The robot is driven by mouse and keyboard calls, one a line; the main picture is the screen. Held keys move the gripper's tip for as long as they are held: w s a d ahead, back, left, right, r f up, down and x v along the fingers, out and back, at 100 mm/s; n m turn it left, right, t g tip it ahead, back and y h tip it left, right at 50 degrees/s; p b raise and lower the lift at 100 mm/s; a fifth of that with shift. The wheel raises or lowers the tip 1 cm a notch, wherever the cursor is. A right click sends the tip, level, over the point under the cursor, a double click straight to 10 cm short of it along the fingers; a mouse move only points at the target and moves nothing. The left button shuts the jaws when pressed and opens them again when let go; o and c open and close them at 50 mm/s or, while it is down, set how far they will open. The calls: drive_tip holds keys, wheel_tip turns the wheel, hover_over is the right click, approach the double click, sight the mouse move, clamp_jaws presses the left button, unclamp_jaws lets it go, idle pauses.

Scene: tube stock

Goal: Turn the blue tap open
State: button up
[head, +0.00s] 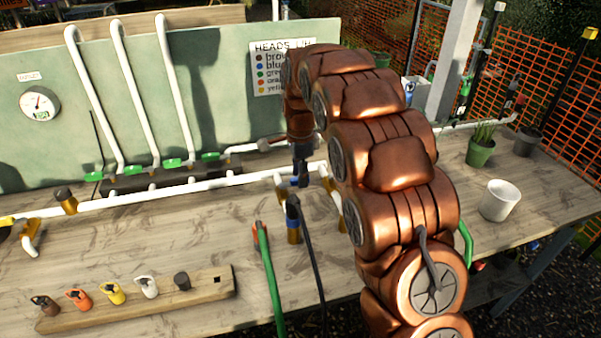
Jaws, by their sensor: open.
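My copper-coloured arm reaches down over the bench, and my gripper (299,172) is at its end, small and dark, pointing down at the white pipe. It is open. Blue shows at and just below the fingertips, where a blue fitting (293,208) sits on a brass piece with a black hose. The blue tap's handle is mostly hidden by my gripper, and I cannot tell its angle or whether the fingers touch it.
Several green-handled taps (210,157) line the pipework at the back left. A wooden rack (150,305) with coloured pieces lies front left. A green hose (268,275) runs beside the black one. A white cup (499,201) and a potted plant (481,151) stand at the right.

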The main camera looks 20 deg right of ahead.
drive_tip(key=shift+f, duration=0.25)
clamp_jaws()
idle(0.6)
